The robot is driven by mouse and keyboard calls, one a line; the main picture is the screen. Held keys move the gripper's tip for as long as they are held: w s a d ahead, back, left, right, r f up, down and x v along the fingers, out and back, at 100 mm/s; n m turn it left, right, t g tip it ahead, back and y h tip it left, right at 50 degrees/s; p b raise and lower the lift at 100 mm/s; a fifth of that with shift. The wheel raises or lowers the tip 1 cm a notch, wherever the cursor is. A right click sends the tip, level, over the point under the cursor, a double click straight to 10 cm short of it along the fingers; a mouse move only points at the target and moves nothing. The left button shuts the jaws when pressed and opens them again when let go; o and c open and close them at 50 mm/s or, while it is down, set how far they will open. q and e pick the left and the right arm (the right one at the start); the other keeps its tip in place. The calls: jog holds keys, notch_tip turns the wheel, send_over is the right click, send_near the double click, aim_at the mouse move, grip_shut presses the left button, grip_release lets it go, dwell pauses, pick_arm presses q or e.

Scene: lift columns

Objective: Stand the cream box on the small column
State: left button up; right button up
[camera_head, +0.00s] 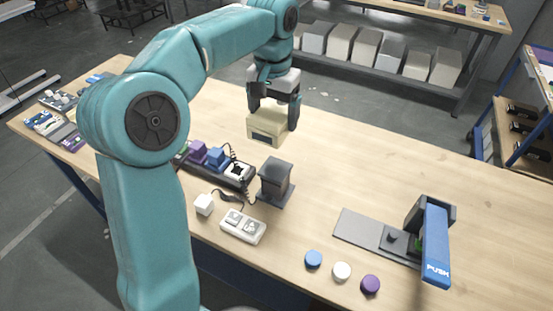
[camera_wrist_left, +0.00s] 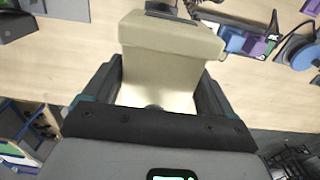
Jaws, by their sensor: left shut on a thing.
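The cream box (camera_head: 266,130) is between the fingers of my left gripper (camera_head: 274,110), which is shut on it and holds it above the table. The box also shows large in the left wrist view (camera_wrist_left: 168,50), between both dark fingers. The small column (camera_head: 275,182) is a short dark grey post on a flat base, nearer the camera than the box and slightly right of it. Nothing stands on its top. In the left wrist view a dark shape shows past the box's far edge, mostly hidden by the box. My right gripper is not in view.
A white two-button control (camera_head: 243,225) and a white cube (camera_head: 204,204) lie near the column. A black strip (camera_head: 232,177) with purple and blue blocks lies left. A blue-handled press (camera_head: 434,245) and three round caps (camera_head: 342,271) are at right. The table's middle right is clear.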

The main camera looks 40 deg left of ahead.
pick_arm(q)
notch_tip(320, 180, down, 9)
jog(key=shift+d+f, duration=0.1)
notch_tip(320, 180, down, 4)
jog(key=shift+w+f, duration=0.1)
jog(key=shift+f, duration=0.05)
jog(key=shift+f, duration=0.15)
jog(key=o, duration=1.1)
jog(key=shift+f, duration=0.1)
notch_tip(320, 180, up, 12)
jog(key=shift+r, duration=0.25)
